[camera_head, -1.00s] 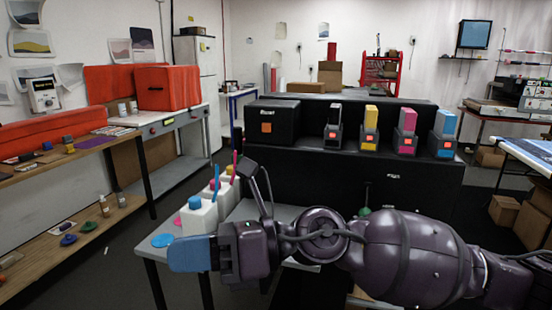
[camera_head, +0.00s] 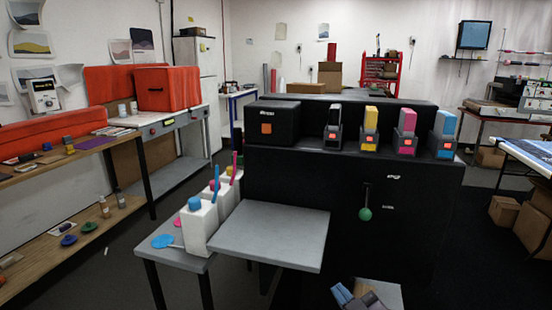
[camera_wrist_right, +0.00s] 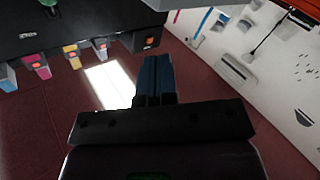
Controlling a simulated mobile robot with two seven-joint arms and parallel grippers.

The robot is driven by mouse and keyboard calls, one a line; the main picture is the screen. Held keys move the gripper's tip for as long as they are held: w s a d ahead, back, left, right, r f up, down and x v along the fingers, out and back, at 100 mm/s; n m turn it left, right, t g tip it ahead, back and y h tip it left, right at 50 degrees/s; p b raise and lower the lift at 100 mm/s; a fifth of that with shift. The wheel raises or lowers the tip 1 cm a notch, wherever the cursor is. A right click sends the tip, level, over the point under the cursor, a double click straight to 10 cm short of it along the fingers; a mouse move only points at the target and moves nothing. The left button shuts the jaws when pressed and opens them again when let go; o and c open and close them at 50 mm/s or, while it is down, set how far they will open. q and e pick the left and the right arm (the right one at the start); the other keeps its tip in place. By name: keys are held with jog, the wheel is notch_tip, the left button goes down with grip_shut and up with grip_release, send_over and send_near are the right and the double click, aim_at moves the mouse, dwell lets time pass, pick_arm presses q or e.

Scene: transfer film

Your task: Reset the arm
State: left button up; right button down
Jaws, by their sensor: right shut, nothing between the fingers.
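My right gripper (camera_head: 342,294) shows at the bottom edge of the head view, right of centre, with its blue fingers pointing up and left. It is low, in front of the black printer (camera_head: 310,185), and apart from it. In the right wrist view the blue fingers (camera_wrist_right: 154,75) are together with nothing between them. Most of the right arm is below the head view. My left gripper is not in view.
A grey shelf (camera_head: 270,233) juts from the printer. White bottles (camera_head: 198,228) with coloured caps stand on a small table left of it. Cartridges in black, yellow, magenta and cyan (camera_head: 445,124) sit on the printer. Dark floor lies between the printer and the left workbench (camera_head: 50,210).

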jog(key=s+d+f+m+g+h, duration=0.3)
jog(key=s+d+f, duration=0.4)
jog(key=s+f, duration=0.4)
jog(key=s+d+f+m+g+h, duration=0.2)
jog(key=s+d+f, duration=0.5)
jog(key=s+f, duration=0.5)
jog(key=s+m+h, duration=0.1)
jog(key=m, duration=0.1)
jog(key=shift+s+f+m+g+h, duration=0.15)
jog(key=shift+f+m+g+h, duration=0.05)
jog(key=shift+m+g+h, duration=0.2)
jog(key=shift+d, duration=0.1)
